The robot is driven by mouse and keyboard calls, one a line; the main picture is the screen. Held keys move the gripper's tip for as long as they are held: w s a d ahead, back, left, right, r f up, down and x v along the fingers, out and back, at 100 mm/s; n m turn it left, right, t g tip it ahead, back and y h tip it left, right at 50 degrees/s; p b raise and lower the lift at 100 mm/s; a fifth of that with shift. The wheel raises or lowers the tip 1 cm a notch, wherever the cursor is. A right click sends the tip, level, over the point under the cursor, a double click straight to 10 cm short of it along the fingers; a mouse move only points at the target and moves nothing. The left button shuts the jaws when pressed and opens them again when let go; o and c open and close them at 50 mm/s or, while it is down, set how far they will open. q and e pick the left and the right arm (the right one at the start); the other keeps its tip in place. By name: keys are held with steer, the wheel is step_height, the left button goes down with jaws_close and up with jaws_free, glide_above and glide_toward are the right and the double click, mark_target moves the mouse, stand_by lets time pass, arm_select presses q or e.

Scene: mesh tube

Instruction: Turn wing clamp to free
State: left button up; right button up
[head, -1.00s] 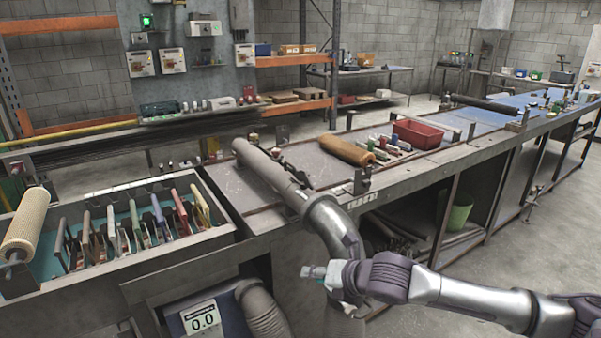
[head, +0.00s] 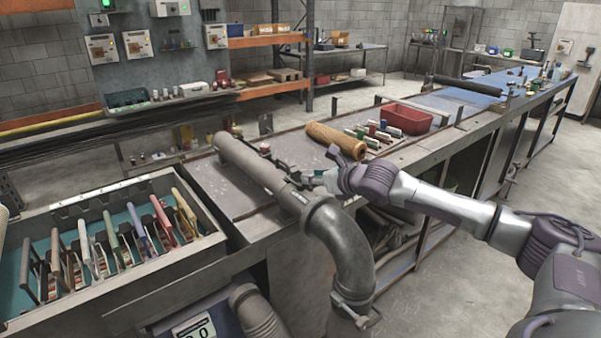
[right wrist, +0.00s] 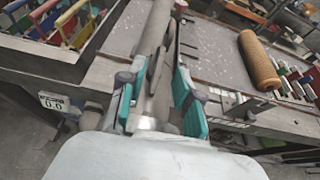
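A long grey tube (head: 248,160) lies along the bench and joins a dark elbow pipe (head: 348,238) that bends down over the front edge. The tube also shows in the right wrist view (right wrist: 157,30). My right gripper (head: 306,180) is at the joint between tube and elbow. In the right wrist view its two teal fingers (right wrist: 157,88) are apart, one on each side of a narrow grey part by the tube. I cannot tell whether they touch it. The wing clamp at this joint is mostly hidden by the gripper. My left gripper is out of view.
An orange mesh roll (head: 335,139) lies on the bench beyond the gripper, near a red bin (head: 406,119) and several small coloured items. A tray with several coloured-handled tools (head: 112,232) stands at left. A second clamp (head: 357,310) sits at the elbow's lower end.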

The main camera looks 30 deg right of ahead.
mark_target(301, 173)
steer(key=p+x, duration=0.1)
steer(key=x, duration=0.4)
steer(key=shift+w, duration=0.25)
steer(key=shift+w+a+f, duration=0.1)
steer(key=shift+w+f, duration=0.15)
steer(key=shift+w, duration=0.1)
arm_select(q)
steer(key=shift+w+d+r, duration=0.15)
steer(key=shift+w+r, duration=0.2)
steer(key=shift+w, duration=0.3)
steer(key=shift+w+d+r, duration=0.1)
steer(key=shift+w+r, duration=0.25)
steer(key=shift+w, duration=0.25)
arm_select(e)
jaws_close()
